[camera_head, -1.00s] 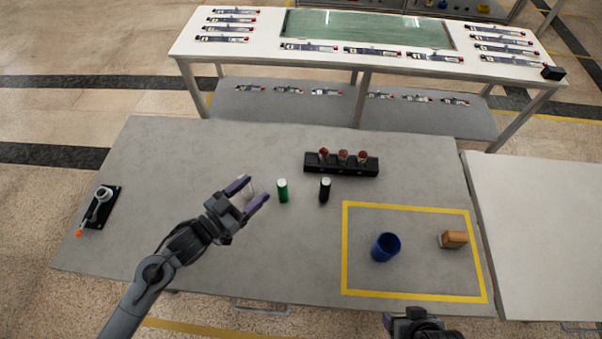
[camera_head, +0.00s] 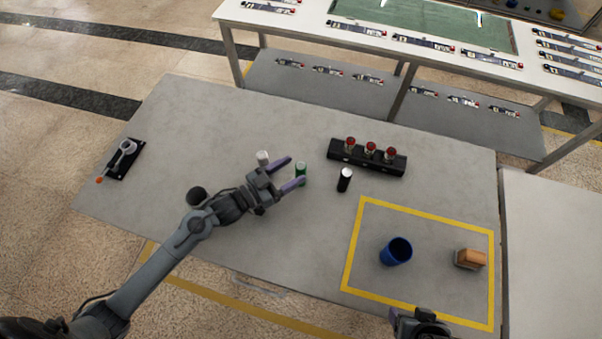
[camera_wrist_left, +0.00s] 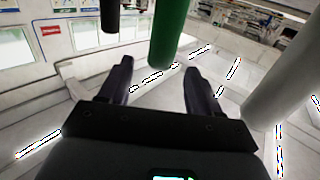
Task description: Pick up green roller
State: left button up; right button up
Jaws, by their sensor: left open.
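The green roller (camera_head: 301,175) stands upright on the grey table, with a pale top. My left gripper (camera_head: 296,172) is open, its purple fingertips right at the roller, which lines up with the gap between them. In the left wrist view the green roller (camera_wrist_left: 172,35) shows at the top, just beyond the open fingers (camera_wrist_left: 159,72); I cannot tell whether they touch it. My right gripper (camera_head: 418,325) is at the bottom edge, partly cut off, and its jaw opening is unclear.
A white roller (camera_head: 263,157) stands close beside the left gripper, and a black roller (camera_head: 344,180) stands right of the green one. A black rack (camera_head: 383,163) with red-topped items is behind. A blue cup (camera_head: 396,251) and brown block (camera_head: 470,259) are inside the yellow outline.

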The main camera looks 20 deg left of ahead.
pick_arm(q)
jog(key=x, duration=0.5)
jog(key=shift+w+d+b, duration=0.25)
jog(key=shift+b, duration=0.05)
jog(key=shift+c, duration=0.4)
grip_shut()
